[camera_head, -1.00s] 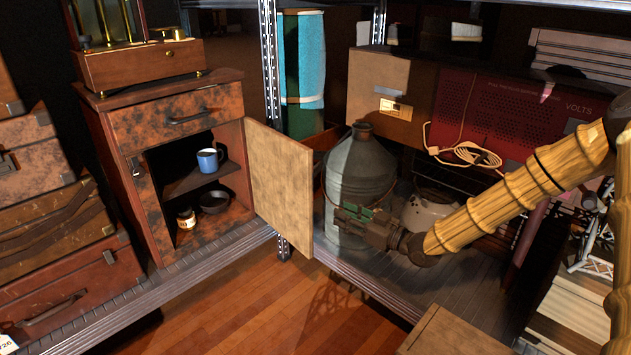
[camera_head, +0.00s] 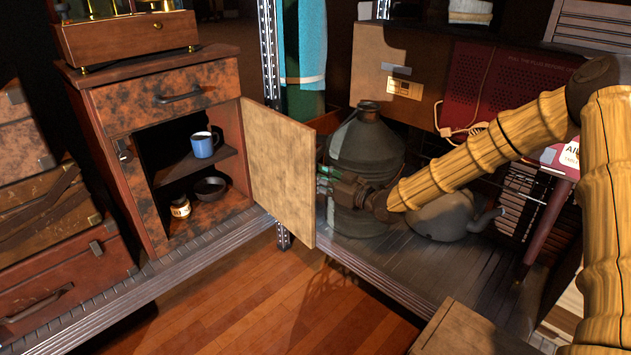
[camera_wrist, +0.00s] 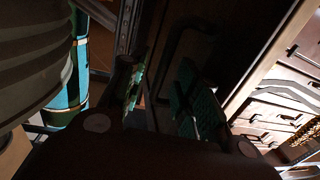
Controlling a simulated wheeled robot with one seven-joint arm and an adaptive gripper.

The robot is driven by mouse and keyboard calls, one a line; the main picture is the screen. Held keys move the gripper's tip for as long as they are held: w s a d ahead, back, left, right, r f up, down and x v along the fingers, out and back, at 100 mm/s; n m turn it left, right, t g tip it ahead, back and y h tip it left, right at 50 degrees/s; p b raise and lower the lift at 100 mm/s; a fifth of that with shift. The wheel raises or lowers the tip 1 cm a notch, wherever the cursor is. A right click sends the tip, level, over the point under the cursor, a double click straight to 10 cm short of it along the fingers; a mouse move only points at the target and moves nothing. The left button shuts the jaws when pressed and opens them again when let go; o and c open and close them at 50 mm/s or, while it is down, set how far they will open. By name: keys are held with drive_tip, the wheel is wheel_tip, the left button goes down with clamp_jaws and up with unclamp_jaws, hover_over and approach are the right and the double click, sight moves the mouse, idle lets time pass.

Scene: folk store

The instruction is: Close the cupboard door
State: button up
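The cupboard (camera_head: 160,160) stands at left with its door (camera_head: 278,172) swung wide open to the right. The door's pale inner face shows in the head view. My gripper (camera_head: 325,180) is just right of the door's free edge, on its outer side; I cannot tell whether it touches. In the wrist view my gripper (camera_wrist: 160,95) has its two green-padded fingers apart with nothing visible between them. A dark panel with a curved handle (camera_wrist: 178,35), apparently the door's outer face, lies beyond the fingers.
A blue mug (camera_head: 204,145), a dark bowl (camera_head: 210,188) and a small jar (camera_head: 180,207) are inside the cupboard. A large metal can (camera_head: 365,150) stands close behind my gripper, and a kettle (camera_head: 440,215) to its right. A metal post (camera_head: 268,60) rises behind the door.

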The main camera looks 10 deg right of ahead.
drive_tip(key=shift+w+a, duration=0.3)
clamp_jaws()
